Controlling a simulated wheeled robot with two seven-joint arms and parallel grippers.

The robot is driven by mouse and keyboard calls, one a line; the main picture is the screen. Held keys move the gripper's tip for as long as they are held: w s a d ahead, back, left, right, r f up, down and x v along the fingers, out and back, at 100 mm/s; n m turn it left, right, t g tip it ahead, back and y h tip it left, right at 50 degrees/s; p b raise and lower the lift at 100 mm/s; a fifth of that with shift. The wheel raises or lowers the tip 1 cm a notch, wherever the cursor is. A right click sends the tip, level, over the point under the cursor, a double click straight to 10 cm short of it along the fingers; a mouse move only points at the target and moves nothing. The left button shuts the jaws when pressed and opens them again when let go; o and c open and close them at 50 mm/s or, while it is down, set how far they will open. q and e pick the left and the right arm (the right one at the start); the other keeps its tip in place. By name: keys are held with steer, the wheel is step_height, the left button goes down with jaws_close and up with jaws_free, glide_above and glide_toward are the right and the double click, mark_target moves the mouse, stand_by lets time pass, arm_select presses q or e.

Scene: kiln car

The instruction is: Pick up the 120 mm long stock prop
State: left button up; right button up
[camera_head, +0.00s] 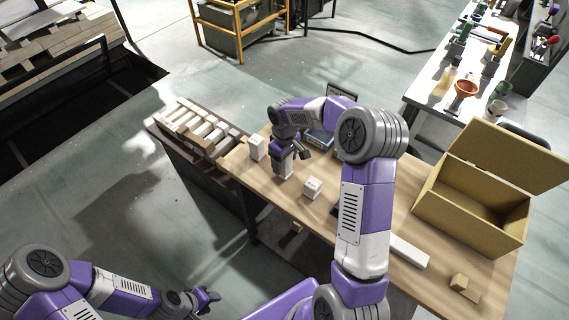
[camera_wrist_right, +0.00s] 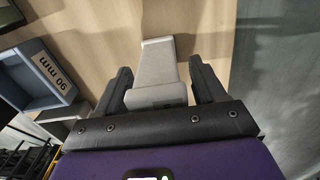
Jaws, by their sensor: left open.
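A pale grey stock prop (camera_wrist_right: 160,65) stands between the two fingers of my right gripper (camera_wrist_right: 160,75) in the right wrist view. The gaps beside it are slim, and I cannot tell whether the fingers press on it. My left gripper (camera_head: 204,299) is open and empty at lower left, away from the table.
A blue-grey bin marked 90 mm (camera_wrist_right: 50,75) is near the prop in the wrist view. A rack of pale bars (camera_head: 198,125) is at the table's left end. An open cardboard box (camera_head: 465,205), white bar (camera_head: 410,251) and tan block (camera_head: 464,287) are at right.

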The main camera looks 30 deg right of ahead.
steer(key=c, duration=1)
steer(key=shift+o, duration=0.2)
steer(key=shift+r, duration=0.1)
